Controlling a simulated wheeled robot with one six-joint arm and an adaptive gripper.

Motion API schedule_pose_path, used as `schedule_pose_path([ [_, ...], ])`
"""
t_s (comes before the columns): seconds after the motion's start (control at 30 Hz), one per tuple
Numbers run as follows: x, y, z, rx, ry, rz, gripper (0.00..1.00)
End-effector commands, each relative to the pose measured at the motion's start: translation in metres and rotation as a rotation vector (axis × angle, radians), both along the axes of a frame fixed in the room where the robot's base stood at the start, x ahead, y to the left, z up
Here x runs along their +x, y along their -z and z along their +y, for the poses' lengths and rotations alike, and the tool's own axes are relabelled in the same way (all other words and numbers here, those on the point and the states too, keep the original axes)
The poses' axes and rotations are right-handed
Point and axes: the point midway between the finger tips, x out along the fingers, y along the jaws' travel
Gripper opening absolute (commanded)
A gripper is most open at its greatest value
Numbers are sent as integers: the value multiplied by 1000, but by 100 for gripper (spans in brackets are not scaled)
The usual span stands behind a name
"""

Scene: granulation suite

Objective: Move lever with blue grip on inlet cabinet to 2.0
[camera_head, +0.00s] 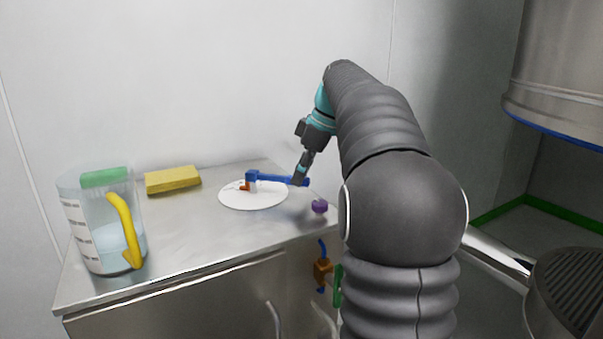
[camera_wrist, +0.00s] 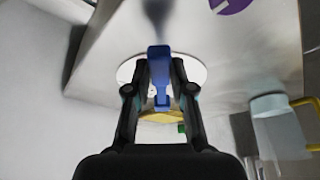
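The lever with the blue grip (camera_head: 275,180) stands over a white round dial plate (camera_head: 238,203) on top of the steel cabinet (camera_head: 190,245). Its blue arm reaches right from a blue hub with an orange pointer. My gripper (camera_head: 299,180) is at the right end of the blue grip. In the wrist view the blue grip (camera_wrist: 159,70) lies between the two fingertips of my gripper (camera_wrist: 160,66), close to both. I cannot tell whether they press on it. The scale marks on the plate are too small to read.
A clear jug (camera_head: 95,225) with a yellow handle stands at the cabinet's left, with a yellow sponge (camera_head: 172,180) behind it. A purple knob (camera_head: 319,206) is near the right edge. An orange valve (camera_head: 322,271) is on the cabinet's side. A large steel vessel (camera_head: 560,60) hangs at right.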

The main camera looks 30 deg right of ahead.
Motion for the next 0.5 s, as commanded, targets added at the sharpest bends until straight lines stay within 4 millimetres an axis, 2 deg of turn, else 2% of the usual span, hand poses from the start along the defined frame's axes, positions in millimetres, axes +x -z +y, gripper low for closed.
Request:
schedule_pose_path([
  [0.27, -1, 1, 1, 0, 12, 0, 0],
  [0.5, -9, 1, 11, 1, 104, -2, 0],
])
